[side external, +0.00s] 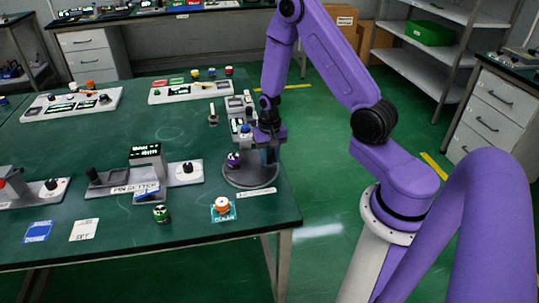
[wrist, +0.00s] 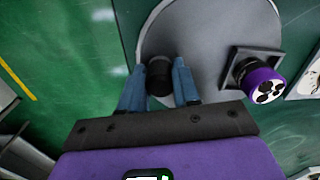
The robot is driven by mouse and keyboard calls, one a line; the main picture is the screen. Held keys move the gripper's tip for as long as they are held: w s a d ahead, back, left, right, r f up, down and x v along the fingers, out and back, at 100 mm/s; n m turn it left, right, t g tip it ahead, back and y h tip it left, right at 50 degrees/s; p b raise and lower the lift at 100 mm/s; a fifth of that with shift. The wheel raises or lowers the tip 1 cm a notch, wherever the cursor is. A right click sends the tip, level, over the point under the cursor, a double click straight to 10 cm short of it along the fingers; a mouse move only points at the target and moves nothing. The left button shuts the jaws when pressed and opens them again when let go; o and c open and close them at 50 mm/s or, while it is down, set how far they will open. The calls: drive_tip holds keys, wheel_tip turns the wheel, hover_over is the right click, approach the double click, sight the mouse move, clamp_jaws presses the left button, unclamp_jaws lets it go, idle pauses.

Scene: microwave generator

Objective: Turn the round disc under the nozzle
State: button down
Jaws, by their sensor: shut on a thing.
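The round grey disc (side external: 238,181) lies at the right front part of the green table, and its smooth top also shows in the wrist view (wrist: 207,40). A short black peg (wrist: 159,77) stands near the disc's edge. My gripper (wrist: 160,70) has its blue fingers shut on the peg, one on each side. In the side view my gripper (side external: 269,156) points down over the disc's right part. A purple-topped piece with black dots (wrist: 262,84) sits in a square holder on the disc, and it shows at the disc's left in the side view (side external: 233,159). I cannot make out the nozzle clearly.
A grey-white machine (side external: 238,108) stands just behind the disc. A pin setter panel (side external: 120,187) is to the left. An orange-white piece (side external: 222,205) and a green piece (side external: 161,214) stand in front. The table's right edge is close to the disc.

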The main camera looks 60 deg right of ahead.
sight(252, 179)
drive_tip(key=shift+s+a+m, duration=0.3)
drive_tip(key=shift+a+m, duration=0.25)
drive_tip(key=shift+m, duration=0.55)
drive_tip(key=shift+s+a+m, duration=0.25)
drive_tip(key=shift+a+m, duration=0.3)
drive_tip(key=shift+m, duration=0.55)
drive_tip(key=shift+s+a+m, duration=0.1)
drive_tip(key=shift+a+m, duration=0.5)
drive_tip(key=shift+m, duration=0.5)
drive_tip(key=shift+a+m, duration=0.6)
drive_tip(key=shift+m, duration=0.5)
drive_tip(key=shift+w+a+m, duration=0.2)
drive_tip(key=shift+a+m, duration=0.3)
drive_tip(key=shift+m, duration=0.4)
drive_tip(key=shift+w+a+m, duration=0.15)
drive_tip(key=shift+a+m, duration=0.35)
drive_tip(key=shift+m, duration=0.4)
drive_tip(key=shift+w+a+m, duration=0.35)
drive_tip(key=shift+a+m, duration=0.1)
drive_tip(key=shift+m, duration=0.6)
drive_tip(key=shift+w+a+m, duration=0.3)
drive_tip(key=shift+a+m, duration=0.1)
drive_tip(key=shift+m, duration=0.65)
drive_tip(key=shift+w+a, duration=0.1)
drive_tip(key=c, duration=0.8)
unclamp_jaws()
drive_tip(key=shift+r, duration=0.1)
wheel_tip(252, 179, up, 17)
drive_tip(key=shift+r, duration=0.15)
